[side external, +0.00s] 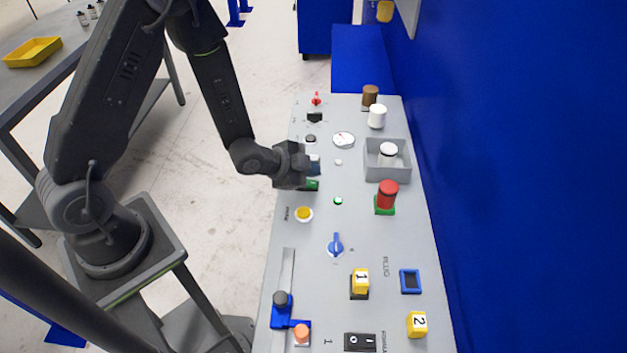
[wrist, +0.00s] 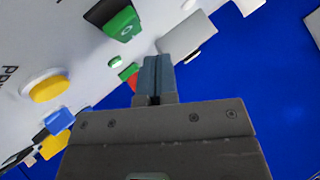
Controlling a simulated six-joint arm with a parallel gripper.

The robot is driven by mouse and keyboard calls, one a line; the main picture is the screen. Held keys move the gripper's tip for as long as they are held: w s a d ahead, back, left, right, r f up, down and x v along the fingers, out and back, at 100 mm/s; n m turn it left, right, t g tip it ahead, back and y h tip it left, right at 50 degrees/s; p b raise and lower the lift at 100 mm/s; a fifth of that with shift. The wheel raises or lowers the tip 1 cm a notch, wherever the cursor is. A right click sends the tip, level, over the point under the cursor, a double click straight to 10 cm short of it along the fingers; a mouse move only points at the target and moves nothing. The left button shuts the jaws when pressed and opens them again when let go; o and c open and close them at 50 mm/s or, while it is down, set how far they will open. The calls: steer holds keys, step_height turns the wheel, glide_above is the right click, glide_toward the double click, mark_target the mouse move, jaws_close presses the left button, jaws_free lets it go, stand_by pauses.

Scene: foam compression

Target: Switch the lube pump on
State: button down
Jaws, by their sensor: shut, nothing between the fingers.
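A green rocker switch (side external: 312,185) in a dark housing is on the grey panel, just below my gripper in the side view. It also shows at the top of the wrist view (wrist: 122,25), with a small round mark on its face. No label naming the lube pump is readable. My gripper (side external: 314,165) is over the panel's left part, beside the green switch. In the wrist view its blue-grey fingertips (wrist: 154,74) are together and empty, apart from the switch in the picture. The gripper hides part of the panel behind it.
A small green lamp (side external: 338,201), a yellow button (side external: 304,214) and a red cylinder on a green base (side external: 387,195) are close by. A grey open box (side external: 402,173) stands at the right. The blue wall (side external: 510,160) borders the panel's right side.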

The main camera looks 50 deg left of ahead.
steer(key=shift+s+a+r, duration=0.15)
steer(key=shift+r, duration=1.1)
steer(key=shift+s+a+r, duration=0.1)
steer(key=shift+a+r, duration=0.05)
steer(key=shift+r, duration=1.1)
steer(key=shift+r, duration=0.2)
steer(key=s+a+r+n+g+y, duration=0.1)
steer(key=s+r+n+y, duration=0.15)
steer(key=r, duration=0.45)
steer(key=s+a+r+n+g+y, duration=0.1)
steer(key=s+r+n, duration=0.2)
steer(key=r, duration=0.3)
steer(key=s+d+r+n+g, duration=0.1)
steer(key=s+r+n, duration=0.1)
steer(key=s+r, duration=0.2)
steer(key=s+d+r+n+g, duration=0.1)
steer(key=s+r+n, duration=0.2)
steer(key=s, duration=0.7)
steer(key=shift+s+r+g+h, duration=0.3)
steer(key=shift+r+h, duration=0.05)
steer(key=shift+h, duration=0.1)
